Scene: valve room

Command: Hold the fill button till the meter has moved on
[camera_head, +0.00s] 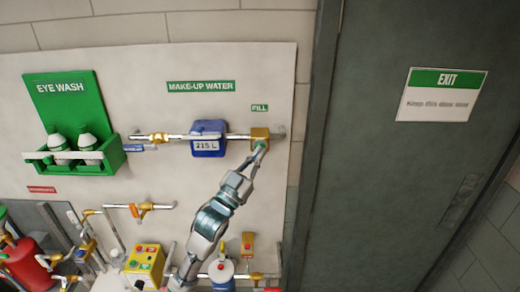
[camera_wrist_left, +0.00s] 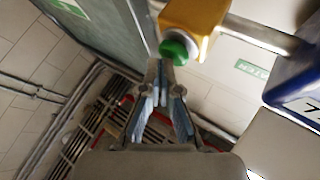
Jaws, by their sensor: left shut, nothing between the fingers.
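The fill button is a green knob on a yellow box (camera_head: 260,134) under the small green FILL label (camera_head: 259,108) in the head view. In the left wrist view the green button (camera_wrist_left: 176,51) stands out from the yellow box (camera_wrist_left: 192,20). My left gripper (camera_head: 257,152) is shut and empty, its fingertips at the button. In the left wrist view the fingertips (camera_wrist_left: 163,66) meet or nearly meet the button's lower edge; I cannot tell how far it is pressed. The blue meter (camera_head: 208,139) left of the box reads about 215 L. My right gripper is not in view.
A horizontal pipe joins the meter and the yellow box. A green eye wash station (camera_head: 75,120) hangs at left. Lower down are a yellow control box (camera_head: 144,264), a red vessel (camera_head: 25,262) and several valves. A dark door (camera_head: 400,170) with an exit sign stands at right.

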